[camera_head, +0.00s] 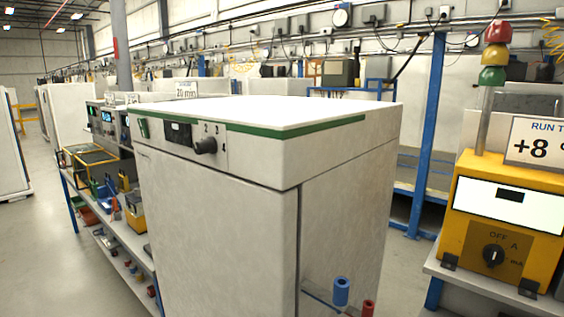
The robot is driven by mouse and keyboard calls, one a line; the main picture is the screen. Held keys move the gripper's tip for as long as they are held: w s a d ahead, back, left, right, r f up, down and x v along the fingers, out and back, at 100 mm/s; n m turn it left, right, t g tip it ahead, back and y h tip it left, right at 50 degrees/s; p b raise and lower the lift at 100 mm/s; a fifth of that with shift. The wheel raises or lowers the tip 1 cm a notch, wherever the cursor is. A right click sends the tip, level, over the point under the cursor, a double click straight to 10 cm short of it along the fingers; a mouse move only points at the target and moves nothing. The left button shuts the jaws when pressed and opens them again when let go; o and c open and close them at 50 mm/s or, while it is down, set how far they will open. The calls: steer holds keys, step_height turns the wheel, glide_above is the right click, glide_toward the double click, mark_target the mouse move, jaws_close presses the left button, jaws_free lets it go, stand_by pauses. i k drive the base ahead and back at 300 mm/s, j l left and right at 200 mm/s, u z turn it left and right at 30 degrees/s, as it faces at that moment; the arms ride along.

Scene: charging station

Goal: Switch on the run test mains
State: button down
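A sign reading "RUN T" and "+8" (538,143), cut off by the right edge, stands above a yellow meter box (458,225). The box has a white panel with a small dark display (510,195) and a black rotary knob (493,255) marked OFF, A and mA. A white cabinet (220,235) fills the middle. Its top strip carries a green rocker-like part (144,128), a dark display (178,133) and a dark knob (205,146) with numbers around it. I cannot tell which control is the mains switch, or its state. My gripper is not in view.
A stack light with red, amber and green lamps (493,76) stands behind the yellow box. A blue post (428,140) rises behind the cabinet. Blue (342,291) and red (368,308) cylinders show at bottom. A shelf with tools (105,215) stands left; open floor (50,240) lies beyond.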

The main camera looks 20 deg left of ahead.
mark_target(142, 122)
steer(key=u, duration=1.7)
